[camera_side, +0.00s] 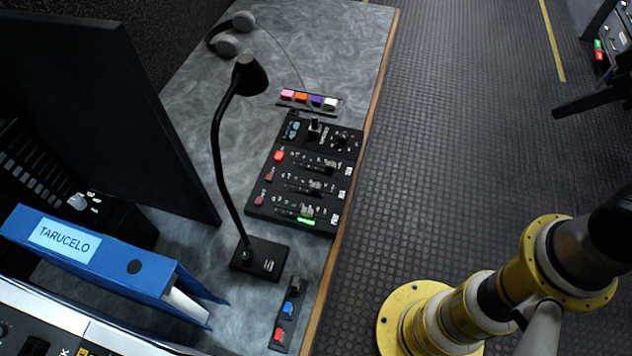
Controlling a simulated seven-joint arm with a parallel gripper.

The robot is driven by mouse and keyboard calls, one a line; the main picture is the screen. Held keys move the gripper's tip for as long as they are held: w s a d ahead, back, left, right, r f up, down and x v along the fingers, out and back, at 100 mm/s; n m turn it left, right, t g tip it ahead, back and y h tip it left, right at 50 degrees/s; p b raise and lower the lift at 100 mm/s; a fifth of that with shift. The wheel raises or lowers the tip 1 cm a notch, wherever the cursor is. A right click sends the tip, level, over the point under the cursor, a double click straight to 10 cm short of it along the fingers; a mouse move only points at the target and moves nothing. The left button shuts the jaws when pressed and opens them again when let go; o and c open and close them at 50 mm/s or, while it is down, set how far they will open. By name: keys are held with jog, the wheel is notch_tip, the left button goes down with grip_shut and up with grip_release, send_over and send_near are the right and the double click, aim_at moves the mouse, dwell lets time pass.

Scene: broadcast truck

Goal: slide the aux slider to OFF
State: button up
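A black control panel (262,207) lies on the grey desk near its right edge. It has three slider rows, with an upper slider cap (330,166), a middle slider cap (315,186) and a lower slider cap (307,211). All three caps stand right of the middle of their rows. The labels are too small to read, so I cannot tell which slider is aux or which end is OFF. A green light (306,221) glows below the lower slider. My gripper is out of view; only part of my arm shows at the lower right.
A gooseneck lamp (217,150) rises left of the panel. A strip of coloured buttons (309,101) lies behind it and a small button box (288,312) in front. A blue binder (100,260), a dark monitor (110,100) and headphones (229,38) are around. The floor at right is mostly clear.

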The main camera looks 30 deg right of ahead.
jog(key=shift+o, duration=1.1)
jog(key=shift+w+r, duration=0.1)
jog(key=o, duration=0.4)
jog(key=shift+n+t, duration=0.4)
jog(key=w+r, duration=0.3)
jog(key=shift+a+r, duration=0.1)
jog(key=shift+r, duration=0.15)
jog(key=shift+o, duration=0.2)
jog(key=w+a+r+n, duration=0.2)
jog(key=w+a+r, duration=0.1)
jog(key=w, duration=0.5)
jog(key=w+a+f+n+g+y, duration=0.15)
jog(key=w+a+f, duration=0.25)
jog(key=w+a, duration=0.5)
jog(key=n+g+h, duration=0.2)
jog(key=n+g, duration=0.3)
send_over(316, 185)
notch_tip(316, 185, down, 22)
jog(key=shift+y, duration=0.25)
notch_tip(316, 185, down, 13)
jog(key=shift+f, duration=0.1)
